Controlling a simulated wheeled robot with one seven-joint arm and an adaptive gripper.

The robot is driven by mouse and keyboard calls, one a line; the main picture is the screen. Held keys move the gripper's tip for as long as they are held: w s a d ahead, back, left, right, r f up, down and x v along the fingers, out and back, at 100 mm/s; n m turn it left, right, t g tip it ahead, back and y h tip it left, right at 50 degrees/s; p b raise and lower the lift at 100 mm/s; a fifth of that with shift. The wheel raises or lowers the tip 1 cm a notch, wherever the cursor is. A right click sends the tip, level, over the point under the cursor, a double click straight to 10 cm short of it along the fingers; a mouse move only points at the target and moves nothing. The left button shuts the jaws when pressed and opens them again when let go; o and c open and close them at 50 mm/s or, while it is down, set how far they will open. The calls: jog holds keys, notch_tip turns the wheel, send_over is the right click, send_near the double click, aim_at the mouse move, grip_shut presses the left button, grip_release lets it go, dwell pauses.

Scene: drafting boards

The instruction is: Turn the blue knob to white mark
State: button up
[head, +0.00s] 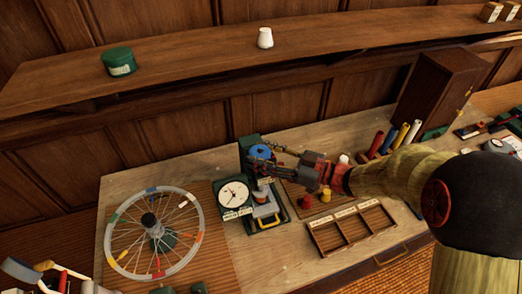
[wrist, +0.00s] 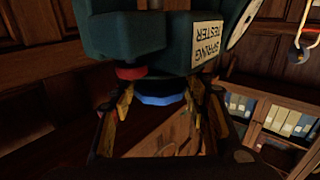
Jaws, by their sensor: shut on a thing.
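The blue knob (head: 260,151) sits on top of the green spring tester (head: 249,143), on the bench in the head view. My gripper (head: 262,165) reaches it from the right. In the wrist view, the blue knob (wrist: 160,98) shows between the two fingers of my gripper (wrist: 160,102), which is shut on it. The tester's body (wrist: 125,35) and its "SPRING TESTER" label (wrist: 206,43) appear upside down there. I cannot make out the white mark in either view.
A spoked wheel (head: 112,215) with coloured rim bands stands left of the tester. A divided wooden tray (head: 352,228) lies to its right, with red and yellow pieces (head: 326,194) nearby. A dark wooden box (head: 437,92) stands further right. A shelf (head: 200,75) runs above the bench.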

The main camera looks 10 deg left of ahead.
jog(key=n+g+p, duration=0.1)
jog(key=n+g, duration=0.1)
jog(key=g, duration=0.1)
jog(key=n+g+h+p, duration=0.1)
jog(key=n+g, duration=0.2)
jog(key=g, duration=0.1)
jog(key=n+g+p, duration=0.2)
jog(key=g, duration=0.2)
jog(key=shift+w+r+h, duration=0.1)
jog(key=shift+w+h, duration=0.1)
jog(key=shift+h, duration=0.2)
jog(key=n+g+h+p, duration=0.3)
jog(key=n+g+p, duration=0.1)
jog(key=g, duration=0.1)
jog(key=shift+a+r, duration=0.1)
jog(key=shift+n+h+p, duration=0.3)
jog(key=shift+h, duration=0.1)
jog(key=o, duration=0.9)
jog(key=shift+c, duration=0.2)
jog(key=shift+f+y+b, duration=0.25)
jog(key=shift+y+b, duration=0.05)
jog(key=shift+b, duration=0.25)
